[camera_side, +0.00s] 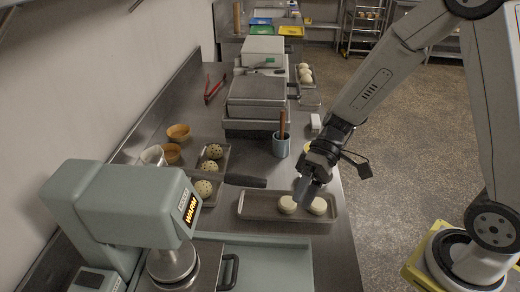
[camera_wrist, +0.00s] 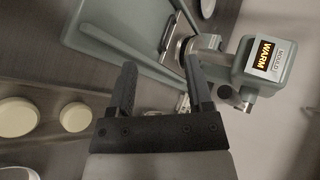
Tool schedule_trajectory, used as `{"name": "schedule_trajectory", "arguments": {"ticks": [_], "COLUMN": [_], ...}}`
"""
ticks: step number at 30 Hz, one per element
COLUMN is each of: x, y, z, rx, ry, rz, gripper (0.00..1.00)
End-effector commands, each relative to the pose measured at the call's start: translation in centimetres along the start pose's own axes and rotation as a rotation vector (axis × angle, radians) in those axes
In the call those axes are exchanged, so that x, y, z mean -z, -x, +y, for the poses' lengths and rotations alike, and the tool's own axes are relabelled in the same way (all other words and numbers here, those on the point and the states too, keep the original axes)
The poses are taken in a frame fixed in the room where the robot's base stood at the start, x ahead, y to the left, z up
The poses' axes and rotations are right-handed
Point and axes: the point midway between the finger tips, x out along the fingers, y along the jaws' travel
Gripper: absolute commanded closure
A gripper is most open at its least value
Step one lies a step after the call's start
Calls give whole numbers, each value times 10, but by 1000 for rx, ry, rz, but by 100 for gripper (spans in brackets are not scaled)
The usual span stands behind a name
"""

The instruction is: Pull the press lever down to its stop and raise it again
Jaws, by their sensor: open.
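The pale green press (camera_side: 120,205) with a lit WARM label stands at the front left in the side view. It shows at the upper right in the wrist view (camera_wrist: 268,62). A dark bar, seemingly the lever grip (camera_side: 245,181), sticks out to the right behind the press head, roughly level. In the wrist view a dark round end (camera_wrist: 225,92) beside the press may be the same grip. My gripper (camera_side: 303,191) is open and empty, above the dough tray and right of the grip, apart from it. Its fingers (camera_wrist: 160,72) have nothing between them.
A tray (camera_side: 262,214) with two pale dough rounds lies below my gripper. A black loop handle (camera_side: 229,272) is at the press base.

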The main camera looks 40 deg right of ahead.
Motion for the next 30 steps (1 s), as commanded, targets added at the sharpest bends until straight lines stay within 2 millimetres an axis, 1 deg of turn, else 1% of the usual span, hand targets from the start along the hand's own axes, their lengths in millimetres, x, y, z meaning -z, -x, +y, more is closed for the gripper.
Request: {"name": "schedule_trajectory", "arguments": {"ticks": [1,6,9,13,17,21,26,30], "x": [8,33,46,59,65,66,66,68], "y": [1,10,17,26,32,33,31,25], "z": [-6,-28,-37,-44,-48,-49,-50,-54], "rx": [72,295,398,490,535,543,542,542], "ry": [22,125,185,245,278,285,284,284], "rz": [16,104,165,235,274,283,280,278], "gripper": [35,35,35,35,35,35,35,35]}}
